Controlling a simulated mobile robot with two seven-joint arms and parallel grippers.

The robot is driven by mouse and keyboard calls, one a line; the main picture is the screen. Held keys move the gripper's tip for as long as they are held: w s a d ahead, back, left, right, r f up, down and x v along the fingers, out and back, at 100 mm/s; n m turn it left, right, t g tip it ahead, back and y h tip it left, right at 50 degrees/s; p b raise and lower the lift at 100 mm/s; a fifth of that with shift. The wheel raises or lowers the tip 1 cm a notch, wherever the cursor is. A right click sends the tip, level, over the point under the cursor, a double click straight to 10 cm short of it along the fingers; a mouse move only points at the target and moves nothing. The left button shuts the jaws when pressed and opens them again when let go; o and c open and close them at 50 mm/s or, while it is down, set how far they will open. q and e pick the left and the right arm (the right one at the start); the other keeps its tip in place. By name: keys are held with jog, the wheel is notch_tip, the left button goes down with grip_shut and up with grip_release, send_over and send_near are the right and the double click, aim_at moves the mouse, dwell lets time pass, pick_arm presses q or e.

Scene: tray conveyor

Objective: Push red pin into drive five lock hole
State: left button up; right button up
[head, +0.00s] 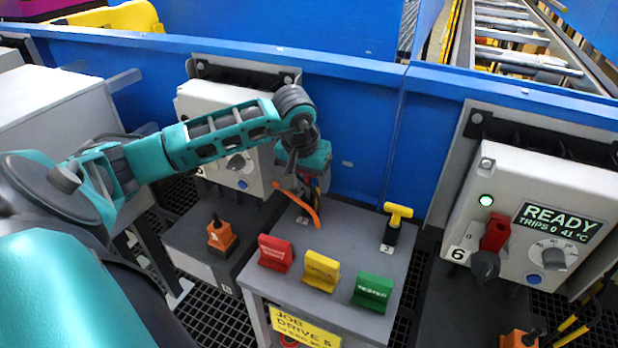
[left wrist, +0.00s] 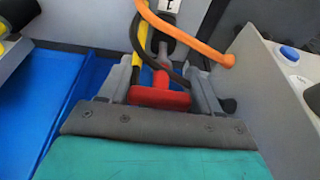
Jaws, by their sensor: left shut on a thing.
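The red pin (left wrist: 162,98), with a T-shaped handle, sits between the grey fingers of my left gripper (left wrist: 158,82) in the left wrist view. The fingers are shut on its handle; its far end is hard to make out. In the head view my left gripper (head: 318,184) points down over the back of the grey bench, to the right of a light grey drive box (head: 215,120) with a knob and a blue button. I cannot read a number on that box, and my arm crosses it. No lock hole is clearly visible. My right gripper is not in view.
An orange curved piece (head: 301,208) hangs beside my left gripper. A yellow T-handled pin (head: 397,225) stands on the grey bench (head: 345,235). Red, yellow and green blocks line its front above a "JOB DRIVE 5" sign (head: 303,328). Drive box 6 (head: 540,190) shows READY at right.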

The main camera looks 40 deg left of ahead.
pick_arm(q)
jog(key=shift+r+p, duration=0.8)
jog(key=shift+r, duration=0.55)
jog(key=shift+r, duration=0.1)
jog(key=shift+r+p, duration=1.3)
jog(key=shift+r, duration=0.65)
